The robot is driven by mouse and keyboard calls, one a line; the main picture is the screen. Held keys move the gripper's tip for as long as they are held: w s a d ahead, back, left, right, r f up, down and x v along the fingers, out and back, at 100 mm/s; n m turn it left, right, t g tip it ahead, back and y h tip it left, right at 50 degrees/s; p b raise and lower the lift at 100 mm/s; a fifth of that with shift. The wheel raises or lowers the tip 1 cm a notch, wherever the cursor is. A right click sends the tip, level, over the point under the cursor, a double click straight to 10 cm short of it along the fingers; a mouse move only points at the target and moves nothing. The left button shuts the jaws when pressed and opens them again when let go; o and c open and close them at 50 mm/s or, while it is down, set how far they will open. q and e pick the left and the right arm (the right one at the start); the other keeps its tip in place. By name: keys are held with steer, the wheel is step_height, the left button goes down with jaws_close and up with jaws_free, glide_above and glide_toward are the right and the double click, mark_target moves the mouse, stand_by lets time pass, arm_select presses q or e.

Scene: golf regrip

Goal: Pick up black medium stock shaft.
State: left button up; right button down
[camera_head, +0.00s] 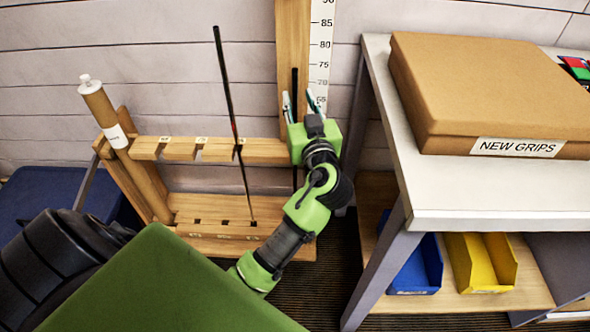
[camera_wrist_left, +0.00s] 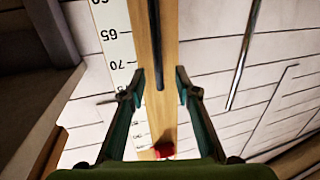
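A thin black shaft (camera_head: 295,82) stands upright in front of the wooden post, its lower part partly hidden by my left gripper. My left gripper (camera_head: 302,104) is open, with its fingers pointing up on either side of this shaft. In the left wrist view the shaft (camera_wrist_left: 154,40) runs between the spread fingers of the gripper (camera_wrist_left: 161,75), and its end shows there. No contact shows. A longer dark shaft (camera_head: 225,75) leans in the rack to the left and also shows in the left wrist view (camera_wrist_left: 245,50). My right gripper is out of view.
The wooden rack (camera_head: 160,148) has several slots and holds a tan tube (camera_head: 98,103) at its left end. The ruler (camera_head: 321,50) runs up the post. A table (camera_head: 480,197) with a "NEW GRIPS" box (camera_head: 485,85) stands close on the right, above blue and yellow bins (camera_head: 480,265).

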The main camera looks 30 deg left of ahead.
mark_target(295, 87)
arm_select(q)
steer(key=x, duration=0.4)
steer(key=shift+w+a+r, duration=0.1)
steer(key=shift+w+a, duration=0.1)
steer(key=shift+w, duration=0.2)
jaws_close()
